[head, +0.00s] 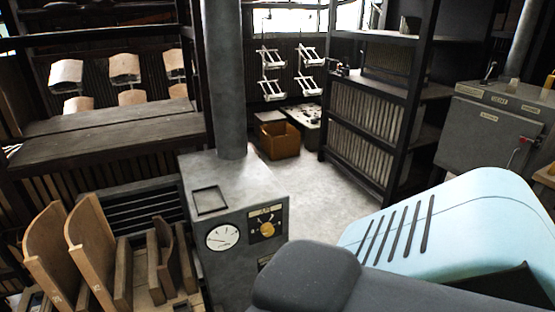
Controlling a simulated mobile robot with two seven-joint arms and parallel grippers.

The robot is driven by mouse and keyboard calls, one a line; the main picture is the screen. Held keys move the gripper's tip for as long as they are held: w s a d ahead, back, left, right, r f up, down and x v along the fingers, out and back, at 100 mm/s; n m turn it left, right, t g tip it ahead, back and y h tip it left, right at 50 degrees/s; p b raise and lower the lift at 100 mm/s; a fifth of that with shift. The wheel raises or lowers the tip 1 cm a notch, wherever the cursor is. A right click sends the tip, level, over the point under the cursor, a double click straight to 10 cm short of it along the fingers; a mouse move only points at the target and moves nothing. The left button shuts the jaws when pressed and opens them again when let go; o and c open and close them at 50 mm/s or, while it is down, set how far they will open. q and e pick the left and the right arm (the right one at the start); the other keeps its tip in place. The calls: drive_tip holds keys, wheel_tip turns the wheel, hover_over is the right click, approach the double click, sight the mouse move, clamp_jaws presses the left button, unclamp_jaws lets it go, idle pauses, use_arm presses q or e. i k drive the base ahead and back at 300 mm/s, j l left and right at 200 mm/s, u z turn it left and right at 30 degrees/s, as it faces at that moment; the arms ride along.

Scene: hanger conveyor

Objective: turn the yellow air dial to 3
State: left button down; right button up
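The yellow air dial (267,229) is a small round knob on a dark plate on the front of a grey metal cabinet (240,185). The plate has a pale label strip above the knob and markings around it. The numbers and the dial's setting are too small to read. A round white gauge (222,237) with a dark needle sits just left of the dial. Neither of my grippers is in view, and nothing is seen touching the dial.
A thick grey pipe (226,80) rises from the cabinet. Curved wooden boards (92,235) stand at its left. Rounded dark grey and pale blue parts cover the lower right and hide some floor. Open floor (300,178) lies behind. A dark shelf rack (375,110) and grey box (490,135) stand right.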

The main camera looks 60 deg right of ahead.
sight(267, 230)
drive_tip(key=z, duration=1.75)
